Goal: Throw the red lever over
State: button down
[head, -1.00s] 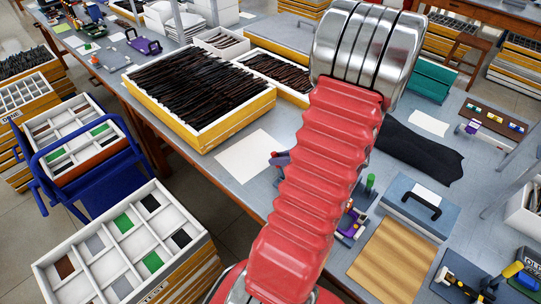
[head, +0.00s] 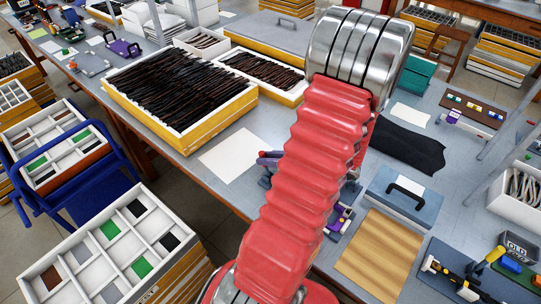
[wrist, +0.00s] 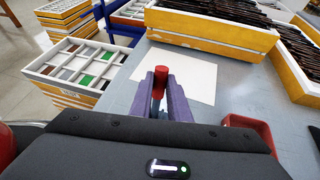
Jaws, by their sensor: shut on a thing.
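The red lever (wrist: 160,79) stands upright in the wrist view, its rounded red top between the two purple fingers of my gripper (wrist: 163,98). My gripper is shut on the lever. The lever's lower part and base are mostly hidden behind the fingers and the dark gripper body. In the head view my red-sleeved arm covers the lever and most of my gripper. Only a small purple part, likely a finger (head: 268,156), shows at the arm's left side.
A white sheet (head: 243,158) lies on the grey bench behind the lever. A yellow-sided tray of dark frames (head: 190,128) stands beyond it. A blue case (head: 400,203) and wooden board (head: 380,255) lie to the right. A red bin (wrist: 250,128) is close to my gripper's right.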

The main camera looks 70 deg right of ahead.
jog(key=c, duration=1.7)
grip_release()
jog(key=shift+s+d, duration=0.1)
jog(key=shift+o, duration=0.2)
jog(key=v, duration=1.3)
jog(key=shift+s, duration=0.35)
jog(key=shift+r, duration=0.1)
